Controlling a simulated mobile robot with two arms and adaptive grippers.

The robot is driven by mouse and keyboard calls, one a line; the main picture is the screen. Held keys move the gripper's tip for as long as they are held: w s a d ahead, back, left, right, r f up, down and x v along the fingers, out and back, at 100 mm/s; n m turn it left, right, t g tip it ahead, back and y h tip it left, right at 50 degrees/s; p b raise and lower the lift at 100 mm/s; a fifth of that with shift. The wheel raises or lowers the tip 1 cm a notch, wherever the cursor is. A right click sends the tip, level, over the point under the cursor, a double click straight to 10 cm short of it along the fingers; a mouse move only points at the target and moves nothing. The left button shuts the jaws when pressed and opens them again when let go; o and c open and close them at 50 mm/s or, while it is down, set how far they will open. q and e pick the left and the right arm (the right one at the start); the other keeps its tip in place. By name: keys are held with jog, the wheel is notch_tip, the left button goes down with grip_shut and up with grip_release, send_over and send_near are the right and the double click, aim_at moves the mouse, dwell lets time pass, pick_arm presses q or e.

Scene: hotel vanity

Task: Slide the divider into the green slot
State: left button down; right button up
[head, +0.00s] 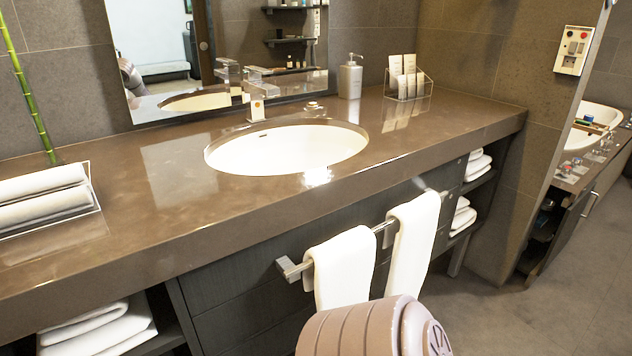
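I cannot make out a divider or a green slot in the head view. A small clear holder (420,90) with several upright white cards (396,72) stands at the back right of the counter. I cannot tell whether it has to do with the divider. Neither of my grippers is in view. Only a pinkish, ribbed rounded part of my own arm shows at the bottom edge, in front of the vanity.
The brown counter (160,170) holds an oval sink (285,150), a faucet (254,97), a soap dispenser (350,77) and a towel tray (97,207) at left. White towels hang on a front rail (292,269).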

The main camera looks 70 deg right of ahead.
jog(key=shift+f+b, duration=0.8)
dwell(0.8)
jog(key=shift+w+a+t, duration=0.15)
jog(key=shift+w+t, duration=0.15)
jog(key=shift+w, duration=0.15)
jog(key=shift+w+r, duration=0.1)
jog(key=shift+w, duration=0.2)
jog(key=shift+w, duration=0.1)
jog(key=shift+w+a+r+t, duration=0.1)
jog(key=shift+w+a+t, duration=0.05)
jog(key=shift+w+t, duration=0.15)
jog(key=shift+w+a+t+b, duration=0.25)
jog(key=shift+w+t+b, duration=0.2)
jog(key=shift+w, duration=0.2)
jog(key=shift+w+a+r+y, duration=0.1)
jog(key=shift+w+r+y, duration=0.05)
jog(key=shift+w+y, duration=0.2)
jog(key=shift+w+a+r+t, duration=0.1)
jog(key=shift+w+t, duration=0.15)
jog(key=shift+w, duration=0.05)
